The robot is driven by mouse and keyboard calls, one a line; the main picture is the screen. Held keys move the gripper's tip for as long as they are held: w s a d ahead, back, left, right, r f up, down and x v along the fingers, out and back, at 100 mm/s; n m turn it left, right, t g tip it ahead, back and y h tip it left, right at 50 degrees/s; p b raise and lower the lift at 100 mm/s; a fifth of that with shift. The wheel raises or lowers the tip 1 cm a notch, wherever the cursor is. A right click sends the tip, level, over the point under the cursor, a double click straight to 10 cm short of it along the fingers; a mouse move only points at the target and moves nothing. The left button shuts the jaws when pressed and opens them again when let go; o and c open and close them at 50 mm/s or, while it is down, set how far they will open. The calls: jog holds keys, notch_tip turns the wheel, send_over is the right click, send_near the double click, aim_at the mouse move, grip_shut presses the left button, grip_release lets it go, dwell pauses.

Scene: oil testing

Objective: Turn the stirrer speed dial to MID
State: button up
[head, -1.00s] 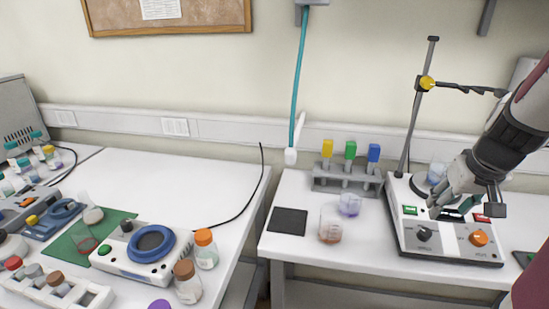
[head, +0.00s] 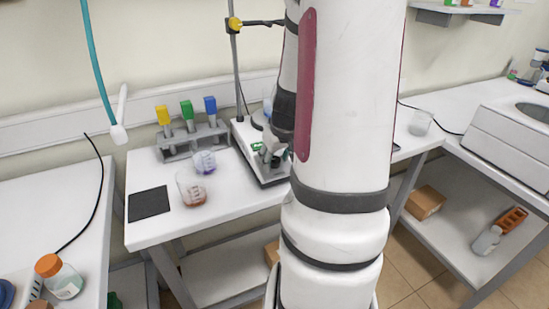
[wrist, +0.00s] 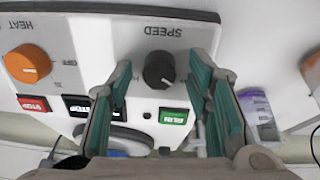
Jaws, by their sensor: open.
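My gripper (wrist: 161,80) is open, with one green-padded finger on each side of the dial and a gap to both. The position marks around the dial are not readable. In the head view my gripper (head: 272,152) is partly covered by my arm.
The orange heat knob (wrist: 28,63), red STOP button (wrist: 33,103) and green RUN button (wrist: 173,117) are close to the dial. Beakers (head: 191,188), a black pad (head: 149,204) and a rack (head: 192,142) stand left of the stirrer.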

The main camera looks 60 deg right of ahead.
grip_shut()
jog(key=shift+m, duration=0.3)
jog(key=m, duration=0.5)
jog(key=shift+m+b, duration=0.3)
jog(key=shift+b, duration=0.1)
jog(key=m, duration=0.5)
jog(key=shift+d+m+g+p, duration=0.1)
jog(key=shift+m+g+p, duration=0.2)
jog(key=shift+p, duration=0.05)
